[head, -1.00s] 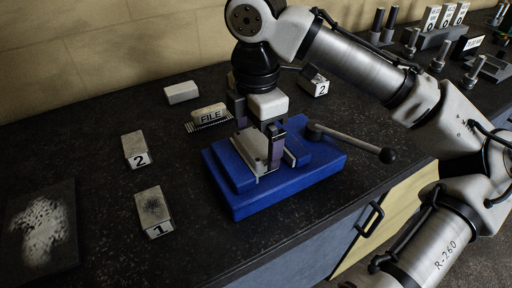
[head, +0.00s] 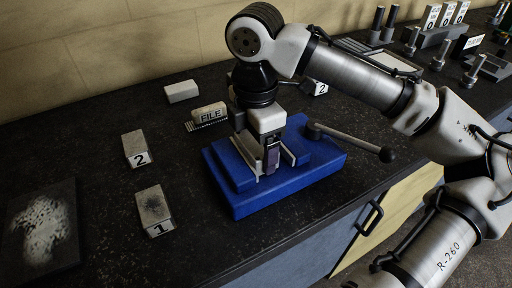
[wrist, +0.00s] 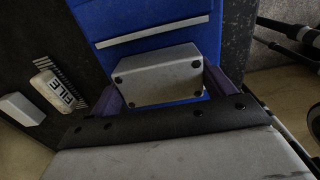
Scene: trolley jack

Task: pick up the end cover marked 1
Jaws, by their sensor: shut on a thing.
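My gripper (head: 265,150) is low over the blue vise-like fixture (head: 230,203). In the wrist view its purple fingers are shut on a light grey block (wrist: 157,77) with dark screw-like spots at its corners. No number shows on this block, and in the head view my gripper hides most of it. A pale grey block marked 1 (head: 153,208) lies on the bench at the front left, away from my gripper. Another marked 2 (head: 135,147) lies behind it.
The fixture's lever with a ball end (head: 350,142) reaches out to the right. A FILE-labelled item (head: 209,113) and a plain pale block (head: 182,92) lie behind left. A dark plate with a white smear (head: 38,225) is at far left. Posts and numbered blocks stand back right.

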